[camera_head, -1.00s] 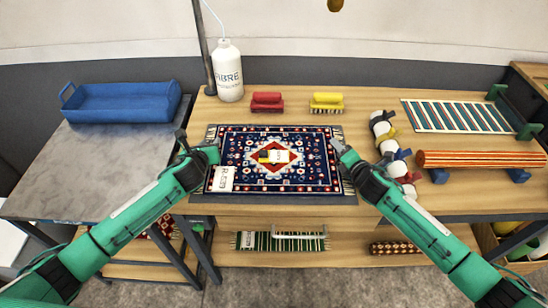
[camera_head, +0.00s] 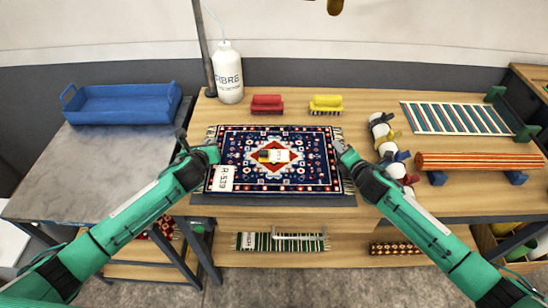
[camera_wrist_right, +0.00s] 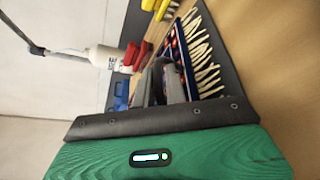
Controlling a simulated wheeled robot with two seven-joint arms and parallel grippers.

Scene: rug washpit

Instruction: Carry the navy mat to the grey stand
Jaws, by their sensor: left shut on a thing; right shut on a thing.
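The navy mat (camera_head: 310,178) is a patterned rug with a red and white central diamond and pale fringes. It lies flat over a dark grey slab (camera_head: 275,200) at the middle of the wooden bench. A white tag and a small yellow and white label lie on it. My left gripper (camera_head: 211,152) is shut at its left edge and my right gripper (camera_head: 342,150) at its right edge. In the right wrist view the fingers (camera_wrist_right: 165,85) are beside the mat's fringe (camera_wrist_right: 203,60); their exact hold is partly hidden. The grey stand (camera_head: 110,165) is the grey-topped table at left.
A blue tray (camera_head: 122,103) occupies the stand's back; its front is clear. A white bottle (camera_head: 228,75), red brush (camera_head: 267,103) and yellow brush (camera_head: 326,103) stand behind the mat. A strapped white roll (camera_head: 383,135) and orange striped roll (camera_head: 480,160) lie to the right.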

